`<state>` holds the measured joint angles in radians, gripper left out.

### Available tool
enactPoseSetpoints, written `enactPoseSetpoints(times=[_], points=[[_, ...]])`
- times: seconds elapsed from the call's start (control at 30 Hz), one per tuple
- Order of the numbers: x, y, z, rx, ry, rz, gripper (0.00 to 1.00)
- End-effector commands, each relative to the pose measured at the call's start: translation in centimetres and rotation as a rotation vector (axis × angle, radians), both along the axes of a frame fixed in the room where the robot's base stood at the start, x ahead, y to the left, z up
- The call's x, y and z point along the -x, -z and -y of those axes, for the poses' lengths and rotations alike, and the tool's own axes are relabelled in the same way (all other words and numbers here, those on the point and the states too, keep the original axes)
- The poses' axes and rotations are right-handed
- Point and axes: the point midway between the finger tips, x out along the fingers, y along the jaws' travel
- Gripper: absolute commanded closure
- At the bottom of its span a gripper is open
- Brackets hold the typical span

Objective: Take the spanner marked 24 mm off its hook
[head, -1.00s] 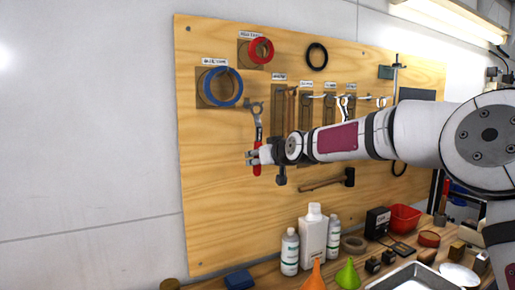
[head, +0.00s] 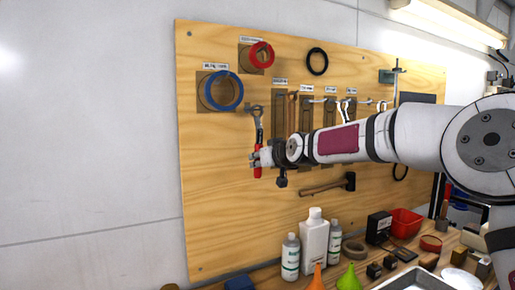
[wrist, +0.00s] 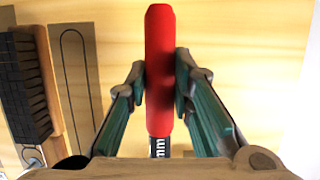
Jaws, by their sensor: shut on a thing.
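A spanner (head: 258,133) with a grey jaw end and a red handle is upright against the wooden tool board, jaw end up. My gripper (head: 258,160) is shut on its red handle, low down. In the wrist view the red handle (wrist: 160,65) stands between my two fingertips (wrist: 166,85), which press it from both sides. A dark label on its shank (wrist: 159,147) shows "mm"; the number is hidden. I cannot tell whether its head still rests on a hook. Chrome spanners (head: 347,110) hang farther right, partly behind my arm.
The wooden board (head: 220,200) also holds a blue ring (head: 240,92), a red ring (head: 270,52), a black ring (head: 317,61) and a hammer (head: 328,186). A brush (wrist: 25,90) hangs close beside my gripper. Bottles (head: 314,240) and funnels stand on the bench below. The left wall is clear.

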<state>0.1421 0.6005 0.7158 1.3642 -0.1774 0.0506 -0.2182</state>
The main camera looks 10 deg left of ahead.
Motion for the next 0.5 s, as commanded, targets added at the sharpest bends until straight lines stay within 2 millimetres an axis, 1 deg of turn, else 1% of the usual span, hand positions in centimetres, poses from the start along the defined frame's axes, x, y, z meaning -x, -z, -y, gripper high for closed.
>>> enactPoseSetpoints(times=[0.13, 0.3, 0.5], points=[[-0.01, -0.56, -0.02, -0.002, 0.0, 0.002, 1.0], [0.08, -0.69, 0.03, -0.001, 0.0, 0.002, 1.0], [0.62, -0.77, 0.49, 0.0, 0.001, 0.001, 1.0]])
